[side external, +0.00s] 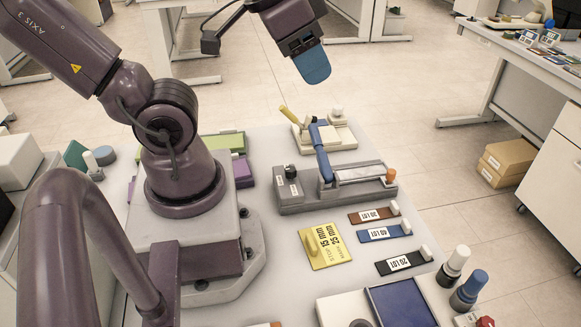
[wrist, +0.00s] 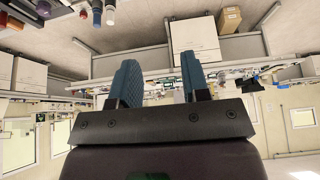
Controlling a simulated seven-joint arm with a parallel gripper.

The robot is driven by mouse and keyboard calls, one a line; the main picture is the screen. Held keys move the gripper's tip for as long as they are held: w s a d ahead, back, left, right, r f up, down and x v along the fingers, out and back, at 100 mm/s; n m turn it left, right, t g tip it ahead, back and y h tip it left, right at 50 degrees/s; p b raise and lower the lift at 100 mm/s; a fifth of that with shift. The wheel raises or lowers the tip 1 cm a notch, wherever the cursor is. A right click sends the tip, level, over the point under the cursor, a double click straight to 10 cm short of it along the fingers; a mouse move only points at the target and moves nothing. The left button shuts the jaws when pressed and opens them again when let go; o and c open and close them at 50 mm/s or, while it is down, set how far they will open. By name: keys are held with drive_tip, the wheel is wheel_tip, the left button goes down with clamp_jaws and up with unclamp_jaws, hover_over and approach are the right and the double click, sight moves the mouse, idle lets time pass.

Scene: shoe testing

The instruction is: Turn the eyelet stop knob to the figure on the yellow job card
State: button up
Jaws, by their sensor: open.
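The yellow job card (side external: 316,262) lies on the table with a yellow grip on it. Its small print seems to read stop 15 mm and mark 25 mm. Behind it is a grey fixture (side external: 300,203) with a blue lever (side external: 322,158), a dark knob (side external: 291,171) at its left end and an orange knob (side external: 390,175) at its right. I cannot tell which is the eyelet stop knob, nor read any setting. My gripper (side external: 313,66) is raised well above and behind the fixture. In the wrist view its blue fingers (wrist: 160,80) are apart with nothing between them.
Brown, blue and black lot tags (side external: 380,233) lie right of the card. A cream fixture with a yellow lever (side external: 288,115) stands behind. A blue-topped tray (side external: 400,303) and upright stamps (side external: 468,290) are at the front right. The air around my gripper is clear.

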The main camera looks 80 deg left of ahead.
drive_tip(key=shift+o, duration=1)
drive_tip(key=m+g+y, duration=0.3)
drive_tip(key=m+g, duration=0.4)
drive_tip(key=g, duration=0.2)
approach(292, 169)
drive_tip(key=shift+h, duration=0.3)
drive_tip(key=x, duration=0.9)
drive_tip(key=shift+s+a+f, duration=0.1)
drive_tip(key=shift+a+f, duration=0.05)
drive_tip(key=shift+a, duration=0.15)
drive_tip(key=c, duration=0.9)
